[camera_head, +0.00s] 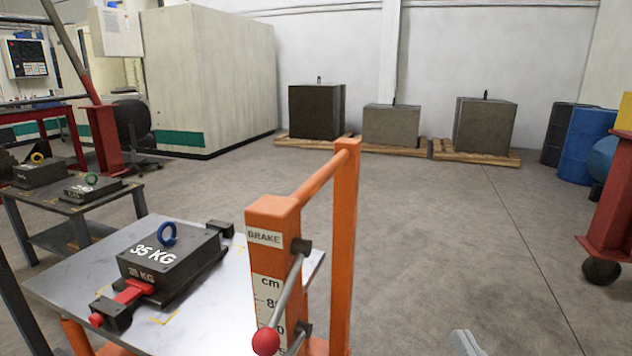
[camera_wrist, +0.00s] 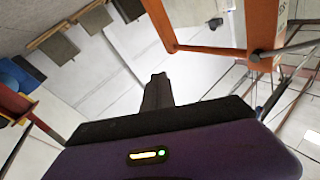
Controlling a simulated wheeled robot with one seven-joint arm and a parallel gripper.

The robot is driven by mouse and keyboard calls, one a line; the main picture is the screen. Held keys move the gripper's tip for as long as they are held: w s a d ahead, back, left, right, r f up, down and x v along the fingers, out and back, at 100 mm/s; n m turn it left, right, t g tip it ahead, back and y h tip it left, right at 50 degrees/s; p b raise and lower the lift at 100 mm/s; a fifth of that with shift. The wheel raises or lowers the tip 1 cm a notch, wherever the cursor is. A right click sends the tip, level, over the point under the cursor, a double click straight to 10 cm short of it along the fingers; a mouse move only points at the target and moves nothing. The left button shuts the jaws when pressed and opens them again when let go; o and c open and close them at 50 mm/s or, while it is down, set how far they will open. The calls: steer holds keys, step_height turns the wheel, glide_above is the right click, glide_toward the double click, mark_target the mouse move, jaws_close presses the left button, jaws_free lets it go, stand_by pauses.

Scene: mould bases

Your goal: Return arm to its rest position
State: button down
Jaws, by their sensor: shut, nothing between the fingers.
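My gripper (camera_wrist: 158,90) shows in the wrist view, its dark fingers together and empty, pointing into open space. Its dark purple body with a lit indicator fills the bottom of that view. The wrist picture is tilted, with an orange lift frame (camera_wrist: 215,50) near the upper right. The fingers look apart from everything around. In the head view my gripper cannot be made out; a small pale part shows at the bottom edge, and I cannot tell what it is.
The orange lift frame (camera_head: 345,240) with a red-knobbed lever stands close in front. Left of it, a lift table (camera_head: 70,285) bears a 35 KG mould base (camera_head: 170,262) with a blue ring. Grey blocks (camera_head: 390,125) stand on pallets behind. The floor right of the frame is largely clear.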

steer(key=s+f+g+h, duration=0.15)
steer(key=s+f, duration=0.35)
steer(key=s, duration=0.6)
steer(key=s+f+n+g+h, duration=0.15)
steer(key=s+f, duration=0.35)
steer(key=s, duration=0.5)
steer(key=s+f+g, duration=0.2)
steer(key=s+f, duration=0.3)
steer(key=s, duration=0.6)
step_height(320, 180, up, 23)
steer(key=p, duration=2.3)
steer(key=shift+w+a, duration=0.15)
steer(key=shift+a, duration=0.25)
